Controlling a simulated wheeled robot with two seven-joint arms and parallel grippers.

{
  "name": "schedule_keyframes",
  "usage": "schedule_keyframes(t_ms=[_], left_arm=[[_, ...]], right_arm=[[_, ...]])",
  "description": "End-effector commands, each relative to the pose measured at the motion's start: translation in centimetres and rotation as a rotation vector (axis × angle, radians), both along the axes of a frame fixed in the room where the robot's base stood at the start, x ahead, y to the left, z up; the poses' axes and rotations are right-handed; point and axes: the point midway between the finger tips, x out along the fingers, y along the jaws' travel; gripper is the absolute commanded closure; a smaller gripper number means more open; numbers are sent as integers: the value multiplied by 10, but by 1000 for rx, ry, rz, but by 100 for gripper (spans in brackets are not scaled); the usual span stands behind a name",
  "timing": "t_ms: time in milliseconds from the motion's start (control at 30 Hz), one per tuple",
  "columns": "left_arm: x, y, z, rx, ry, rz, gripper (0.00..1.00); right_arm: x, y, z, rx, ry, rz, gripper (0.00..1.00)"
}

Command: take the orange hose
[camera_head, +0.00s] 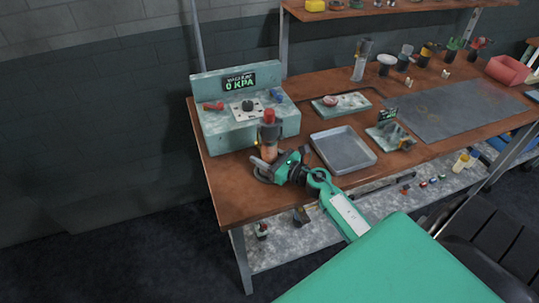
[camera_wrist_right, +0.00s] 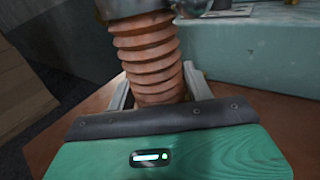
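The orange hose (camera_head: 268,152) stands upright at the front of the pale green vacuum console, with a dark collar and a red top above it. In the right wrist view the hose (camera_wrist_right: 150,55) is ribbed and fills the space between the two fingers; its upper end meets a grey metal collar. My right gripper (camera_head: 262,170) is low at the hose, with one finger on each side. In the right wrist view the right gripper (camera_wrist_right: 158,90) has its fingers very close to the hose sides; contact is unclear. My left gripper is out of view.
The console (camera_head: 232,130) reads 0 KPA and stands close behind the hose. A grey metal tray (camera_head: 343,150) lies to the right. Beyond are a small device (camera_head: 390,136), a dark mat (camera_head: 450,108), several bottles and a red bin (camera_head: 507,70). The bench's left front corner is clear.

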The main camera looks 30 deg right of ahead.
Motion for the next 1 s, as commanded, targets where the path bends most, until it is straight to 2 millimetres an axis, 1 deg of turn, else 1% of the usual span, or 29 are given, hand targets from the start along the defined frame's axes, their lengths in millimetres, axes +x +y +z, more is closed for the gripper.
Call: schedule_keyframes(t_ms=[33,167,200,500,667,767,867,933,1000], left_arm=[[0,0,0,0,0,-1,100],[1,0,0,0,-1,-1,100],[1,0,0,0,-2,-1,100],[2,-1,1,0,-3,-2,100],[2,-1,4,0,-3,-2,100],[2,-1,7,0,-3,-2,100],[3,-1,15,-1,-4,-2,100],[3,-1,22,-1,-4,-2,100],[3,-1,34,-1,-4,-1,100]], right_arm=[[0,0,0,0,0,0,58],[0,0,0,0,0,0,84],[0,0,0,0,0,0,92],[0,0,3,0,-2,0,92],[0,-1,13,-2,-3,0,92],[0,-1,26,-5,-3,1,92],[0,-1,47,-9,-4,2,92],[0,-1,66,-9,-5,3,92],[0,-1,91,-10,-6,3,92]])
